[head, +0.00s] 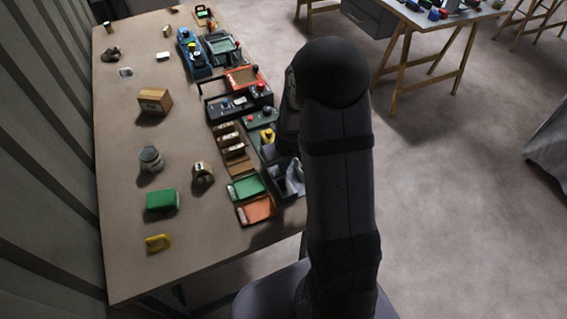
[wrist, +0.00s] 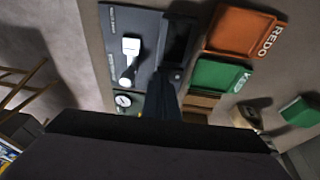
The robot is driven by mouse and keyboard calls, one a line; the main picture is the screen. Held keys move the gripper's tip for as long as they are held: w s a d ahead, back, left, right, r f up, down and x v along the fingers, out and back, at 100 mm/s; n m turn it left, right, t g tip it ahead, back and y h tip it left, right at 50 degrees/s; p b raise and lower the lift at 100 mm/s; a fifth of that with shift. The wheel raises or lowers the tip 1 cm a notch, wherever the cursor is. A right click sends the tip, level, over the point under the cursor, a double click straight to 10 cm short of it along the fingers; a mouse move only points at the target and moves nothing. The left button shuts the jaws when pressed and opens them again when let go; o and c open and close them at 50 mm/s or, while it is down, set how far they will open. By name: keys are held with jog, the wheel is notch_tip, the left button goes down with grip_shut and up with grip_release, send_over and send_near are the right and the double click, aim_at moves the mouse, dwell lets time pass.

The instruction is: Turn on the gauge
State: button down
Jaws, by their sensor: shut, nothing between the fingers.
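A small round white-faced dial (wrist: 123,101), which looks like the gauge, sits on a green plate in the wrist view. Beside it is a dark grey panel (wrist: 143,22) with small lettering and a white plate with a pale lever-like part (wrist: 130,50). The panel also shows in the head view (head: 287,196), partly behind my arm. My gripper (wrist: 166,82) is shut and empty over the panel's edge, by a black tray-like recess (wrist: 181,42). I cannot tell if it touches. In the head view my arm hides the fingertips. The dial's reading is too small to tell.
An orange tray (wrist: 240,32) marked REDO and a green tray (wrist: 215,74) lie beside the panel. A black control box (head: 240,104), a blue unit (head: 195,58) and a wooden block (head: 154,101) stand farther along the table (head: 200,235).

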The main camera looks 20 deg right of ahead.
jog(key=shift+d+f+b, duration=0.15)
jog(key=shift+f+b, duration=0.3)
jog(key=shift+b, duration=0.15)
jog(key=shift+r, duration=0.2)
jog(key=shift+r+p, duration=0.1)
jog(key=shift+p, duration=0.25)
jog(key=shift+a+r+p, duration=0.15)
jog(key=shift+a+p, duration=0.4)
jog(key=shift+a, duration=0.25)
